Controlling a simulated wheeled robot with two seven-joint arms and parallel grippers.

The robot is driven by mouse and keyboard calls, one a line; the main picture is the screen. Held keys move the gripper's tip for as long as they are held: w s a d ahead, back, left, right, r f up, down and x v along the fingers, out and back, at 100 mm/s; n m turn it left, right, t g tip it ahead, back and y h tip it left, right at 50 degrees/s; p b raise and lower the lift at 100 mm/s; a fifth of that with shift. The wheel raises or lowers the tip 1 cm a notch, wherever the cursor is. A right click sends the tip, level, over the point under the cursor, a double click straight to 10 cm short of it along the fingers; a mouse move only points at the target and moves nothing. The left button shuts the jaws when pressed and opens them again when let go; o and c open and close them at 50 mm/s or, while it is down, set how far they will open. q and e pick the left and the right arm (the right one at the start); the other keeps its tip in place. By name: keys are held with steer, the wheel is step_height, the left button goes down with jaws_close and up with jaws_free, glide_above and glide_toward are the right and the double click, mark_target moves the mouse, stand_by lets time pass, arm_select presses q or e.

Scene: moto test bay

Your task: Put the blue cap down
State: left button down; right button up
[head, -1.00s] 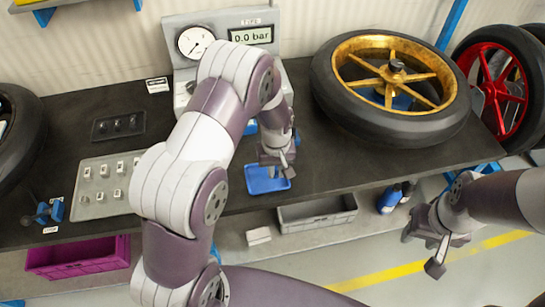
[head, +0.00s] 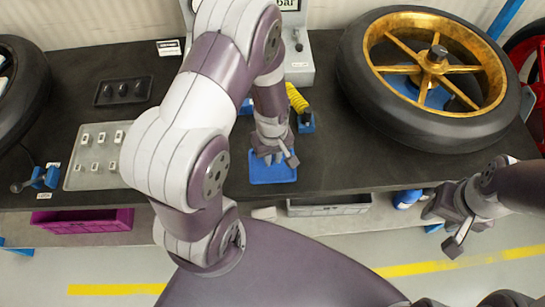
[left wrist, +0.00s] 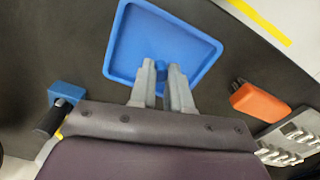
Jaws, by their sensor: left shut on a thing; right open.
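My left gripper (head: 274,158) is over the shallow blue tray (head: 285,177) on the dark bench. In the left wrist view, its two fingers (left wrist: 166,72) are shut on the small blue cap (left wrist: 160,65), above the blue tray (left wrist: 190,40). The cap is mostly hidden by the fingers, and I cannot tell whether it touches the tray floor. In the head view the gripper hides the cap. My right gripper (head: 455,222) is open and empty, in front of the bench's right part.
A gold wheel with a black tyre (head: 480,125) lies at right. A blue holder with a yellow coil (head: 305,122) is behind the tray. A grey plate with several small parts (head: 84,175) lies at left. An orange block (left wrist: 262,103) shows in the left wrist view.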

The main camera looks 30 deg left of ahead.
mark_target(273, 159)
arm_select(q)
steer(key=shift+s+f, duration=0.1)
steer(key=shift+f, duration=0.95)
steer(key=shift+f, duration=0.1)
steer(key=c, duration=1.1)
jaws_free()
steer(key=s+r+m, duration=0.1)
steer(key=r+m, duration=0.2)
steer(key=r, duration=0.3)
steer(key=s+d+r+m+t, duration=0.1)
steer(key=r+m, duration=0.2)
steer(key=r, duration=0.3)
steer(key=s+d+r+m, duration=0.1)
steer(key=s+r+m, duration=0.1)
steer(key=r, duration=0.4)
steer(key=shift+d+m, duration=0.2)
steer(key=shift+m, duration=0.5)
